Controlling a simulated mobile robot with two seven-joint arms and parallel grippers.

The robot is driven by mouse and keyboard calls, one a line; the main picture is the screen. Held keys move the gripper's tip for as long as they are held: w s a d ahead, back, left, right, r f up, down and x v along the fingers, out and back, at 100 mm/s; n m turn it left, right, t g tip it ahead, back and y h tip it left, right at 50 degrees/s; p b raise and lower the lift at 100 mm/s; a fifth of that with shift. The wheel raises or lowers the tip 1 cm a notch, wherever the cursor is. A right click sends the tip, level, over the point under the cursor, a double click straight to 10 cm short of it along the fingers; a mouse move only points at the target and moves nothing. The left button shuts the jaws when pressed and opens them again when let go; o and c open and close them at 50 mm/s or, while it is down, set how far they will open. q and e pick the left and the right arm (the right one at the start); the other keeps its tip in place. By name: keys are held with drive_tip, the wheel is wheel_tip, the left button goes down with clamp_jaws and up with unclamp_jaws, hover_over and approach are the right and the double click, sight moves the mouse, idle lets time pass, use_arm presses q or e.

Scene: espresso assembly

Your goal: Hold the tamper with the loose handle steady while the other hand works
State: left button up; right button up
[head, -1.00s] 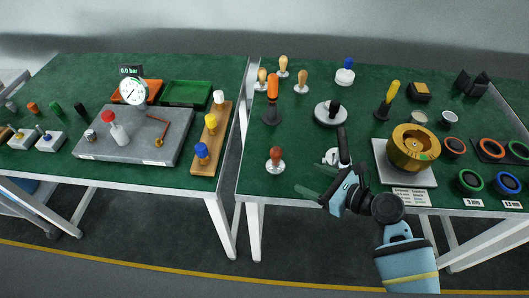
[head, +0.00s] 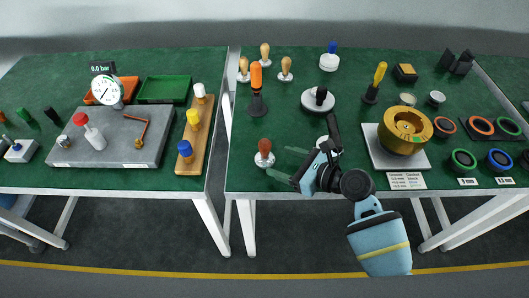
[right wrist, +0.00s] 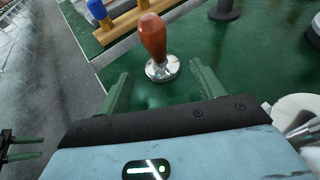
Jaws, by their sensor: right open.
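A tamper with a red-brown handle and a shiny metal base (head: 264,152) stands upright near the front edge of the right table. It also shows in the right wrist view (right wrist: 154,38), beyond my fingertips. The frames do not show whether its handle is loose. My right gripper (head: 289,163) is open and empty, just right of the tamper. In the right wrist view, its two green fingers (right wrist: 160,70) point toward the tamper's base, one to each side, with no contact visible. My left gripper is not seen in the head view.
A black-based tool with an orange handle (head: 256,88) stands behind the tamper. A gap (head: 219,160) separates the tables.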

sight(268, 156)
drive_tip(key=x, duration=0.3)
drive_tip(key=shift+w+a, duration=0.1)
drive_tip(key=shift+a, duration=0.05)
drive_tip(key=shift+b+x, duration=0.3)
drive_tip(key=shift+x, duration=0.8)
drive_tip(key=shift+c, duration=0.2)
